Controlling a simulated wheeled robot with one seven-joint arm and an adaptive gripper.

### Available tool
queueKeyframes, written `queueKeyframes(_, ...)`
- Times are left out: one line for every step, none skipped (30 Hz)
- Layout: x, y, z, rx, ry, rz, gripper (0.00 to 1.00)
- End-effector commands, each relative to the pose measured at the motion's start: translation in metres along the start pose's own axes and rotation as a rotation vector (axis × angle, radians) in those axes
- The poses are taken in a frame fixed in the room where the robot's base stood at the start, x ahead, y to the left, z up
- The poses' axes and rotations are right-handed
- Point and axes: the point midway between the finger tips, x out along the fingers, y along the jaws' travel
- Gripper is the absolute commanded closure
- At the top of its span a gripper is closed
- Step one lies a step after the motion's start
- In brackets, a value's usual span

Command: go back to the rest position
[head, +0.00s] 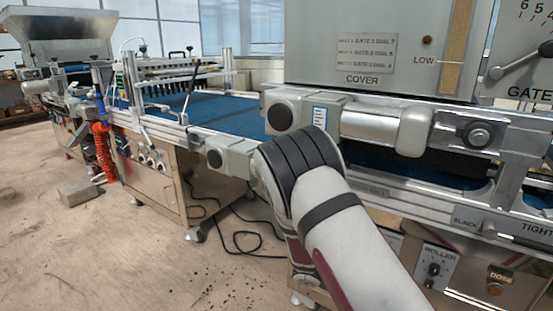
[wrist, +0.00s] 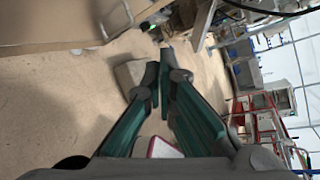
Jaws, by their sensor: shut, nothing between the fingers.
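In the wrist view my gripper (wrist: 158,80) shows with its two dark green-lined fingers together at the tips, with nothing between them. In the head view my white and grey arm crosses from the bottom right up to the front of the seeder line (head: 375,122). The gripper itself is hidden there behind the arm. I cannot tell whether the arm touches the machine.
The cover unit (head: 370,75) and a roller control panel (head: 434,268) stand close at right. A blue conveyor belt (head: 225,110) runs back left. Black cables (head: 243,238) and a grey block (head: 80,193) lie on the floor. Open floor (head: 70,255) is at left.

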Motion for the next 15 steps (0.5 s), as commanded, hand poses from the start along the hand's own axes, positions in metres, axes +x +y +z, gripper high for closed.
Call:
queueKeyframes(-0.006,-0.017,0.004,0.085,0.052,0.016,1.00)
queueKeyframes(-0.009,-0.026,0.004,0.136,0.081,0.021,1.00)
queueKeyframes(-0.013,-0.038,0.005,0.203,0.122,0.027,1.00)
queueKeyframes(-0.016,-0.047,0.005,0.253,0.152,0.032,1.00)
queueKeyframes(-0.019,-0.056,0.005,0.303,0.182,0.037,1.00)
queueKeyframes(-0.023,-0.068,0.005,0.369,0.223,0.041,1.00)
queueKeyframes(-0.025,-0.077,0.004,0.418,0.253,0.043,1.00)
queueKeyframes(-0.028,-0.086,0.004,0.466,0.282,0.044,1.00)
queueKeyframes(-0.032,-0.098,0.003,0.530,0.323,0.046,1.00)
queueKeyframes(-0.035,-0.107,0.002,0.577,0.353,0.047,1.00)
queueKeyframes(-0.038,-0.116,0.001,0.624,0.383,0.047,1.00)
queueKeyframes(-0.041,-0.128,-0.001,0.687,0.424,0.046,1.00)
queueKeyframes(-0.044,-0.136,-0.002,0.732,0.454,0.045,1.00)
queueKeyframes(-0.047,-0.145,-0.004,0.777,0.484,0.043,1.00)
queueKeyframes(-0.051,-0.157,-0.006,0.838,0.525,0.039,1.00)
